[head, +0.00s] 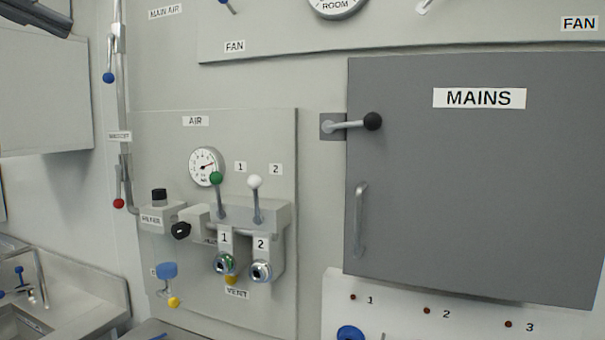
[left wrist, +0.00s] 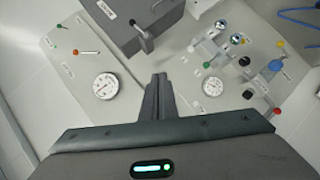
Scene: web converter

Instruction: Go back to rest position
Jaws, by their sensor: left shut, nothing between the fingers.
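My left gripper shows as a dark shape (head: 50,20) in the top left corner of the head view, high in front of the wall. In the left wrist view my left gripper (left wrist: 158,78) points at the wall panels, with its fingers together and nothing between them. It is apart from the panels. My right gripper is in neither view.
A grey MAINS cabinet (head: 470,190) with a black-knobbed lever (head: 372,121) is shut at right. The AIR panel (head: 150,125) carries a gauge (head: 205,166), levers and valves. A sink counter (head: 95,290) stands at lower left. Pipes (head: 121,80) run up the wall.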

